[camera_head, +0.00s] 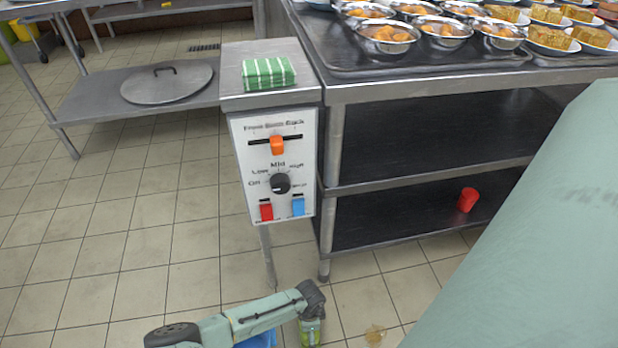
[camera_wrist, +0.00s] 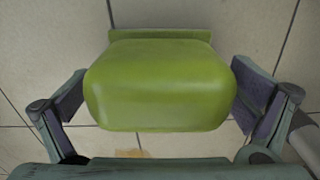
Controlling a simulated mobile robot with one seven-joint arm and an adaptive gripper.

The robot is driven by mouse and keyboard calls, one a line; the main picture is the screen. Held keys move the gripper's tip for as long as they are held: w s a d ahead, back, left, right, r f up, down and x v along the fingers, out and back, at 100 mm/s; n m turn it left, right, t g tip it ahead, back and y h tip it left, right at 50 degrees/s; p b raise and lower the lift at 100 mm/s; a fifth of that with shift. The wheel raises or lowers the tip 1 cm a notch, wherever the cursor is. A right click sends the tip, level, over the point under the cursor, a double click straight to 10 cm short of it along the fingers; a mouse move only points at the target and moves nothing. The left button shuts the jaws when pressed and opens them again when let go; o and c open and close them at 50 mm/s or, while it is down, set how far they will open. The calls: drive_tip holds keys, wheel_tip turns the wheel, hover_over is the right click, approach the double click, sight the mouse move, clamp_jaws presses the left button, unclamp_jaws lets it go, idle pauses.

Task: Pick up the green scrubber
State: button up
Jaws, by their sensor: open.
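The green scrubber (camera_wrist: 160,85) fills the middle of the wrist view as a rounded, smooth green block with a flatter green strip along its far edge. My gripper (camera_wrist: 160,104) is open, with one finger on each side of the scrubber and narrow gaps showing at both sides. In the head view, my gripper (camera_head: 311,318) points down low in the picture, and the green scrubber (camera_head: 310,334) shows partly at its tip. Whether the scrubber rests on something is hidden.
A blue thing (camera_head: 262,341) is mostly hidden by my arm. A control stand (camera_head: 272,165) carries a green-striped cloth (camera_head: 268,73). A steel table (camera_head: 450,92) holds bowls and plates, with a red cup (camera_head: 467,200) on its lower shelf. A brownish patch (camera_head: 375,335) lies on the tiles. The left floor is open.

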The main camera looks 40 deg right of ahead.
drive_tip(key=c, duration=1.1)
drive_tip(key=shift+o, duration=0.2)
drive_tip(key=shift+r, duration=0.1)
drive_tip(key=shift+r, duration=0.5)
wheel_tip(320, 180, up, 2)
drive_tip(key=shift+r+p, duration=0.15)
drive_tip(key=shift+p, duration=0.4)
drive_tip(key=s+d, duration=0.3)
drive_tip(key=s, duration=0.4)
drive_tip(key=s+d+r, duration=0.1)
drive_tip(key=s+d, duration=0.2)
drive_tip(key=s, duration=0.4)
drive_tip(key=shift+s+d+r, duration=0.2)
drive_tip(key=shift+s+r, duration=0.05)
drive_tip(key=shift+s, duration=0.1)
drive_tip(key=o, duration=0.7)
drive_tip(key=c, duration=0.5)
